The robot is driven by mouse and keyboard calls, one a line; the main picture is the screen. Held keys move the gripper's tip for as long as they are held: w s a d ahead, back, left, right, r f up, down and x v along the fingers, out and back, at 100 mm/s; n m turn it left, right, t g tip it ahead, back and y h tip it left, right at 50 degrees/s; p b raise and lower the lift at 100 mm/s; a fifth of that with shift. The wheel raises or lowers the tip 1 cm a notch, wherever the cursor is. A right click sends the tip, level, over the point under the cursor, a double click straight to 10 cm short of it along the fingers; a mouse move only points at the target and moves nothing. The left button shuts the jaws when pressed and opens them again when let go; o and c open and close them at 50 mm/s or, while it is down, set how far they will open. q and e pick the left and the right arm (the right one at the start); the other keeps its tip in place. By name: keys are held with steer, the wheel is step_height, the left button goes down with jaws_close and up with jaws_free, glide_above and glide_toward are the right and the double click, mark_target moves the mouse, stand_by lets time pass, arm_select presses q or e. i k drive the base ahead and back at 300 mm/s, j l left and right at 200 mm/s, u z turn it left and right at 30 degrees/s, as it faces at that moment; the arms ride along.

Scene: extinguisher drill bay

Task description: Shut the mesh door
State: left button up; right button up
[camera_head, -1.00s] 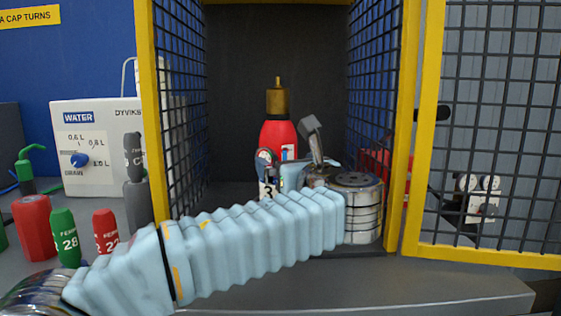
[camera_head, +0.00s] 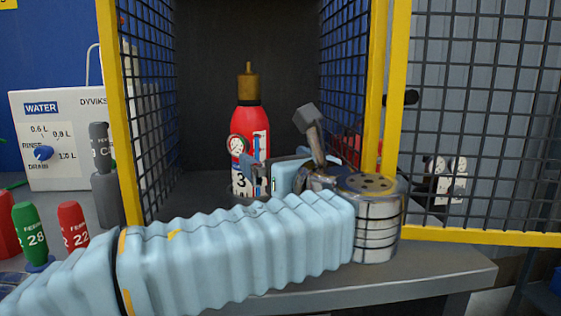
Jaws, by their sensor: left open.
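The mesh door (camera_head: 480,237) has a yellow frame and black wire mesh. It stands open, swung out to the right of the cage (camera_head: 118,120), and runs off the right edge of the view. My left arm crosses the front of the cage from the left. Its wrist covers the foot of the cage's right post, beside the door's lower inner corner; I cannot tell whether they touch. My left gripper (camera_head: 279,148) points back into the cage opening, open and apparently empty, partly hidden by its own wrist. My right gripper is out of view.
A red cylinder (camera_head: 248,120) with a brass top stands inside the cage, behind my left gripper. Left of the cage are a white WATER panel (camera_head: 62,140), a grey bottle (camera_head: 104,180), a green bottle (camera_head: 31,235) and a red bottle (camera_head: 74,228). A grey ledge (camera_head: 440,275) runs below.

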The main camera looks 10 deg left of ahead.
mark_target(402, 12)
steer(key=k+l, duration=0.8)
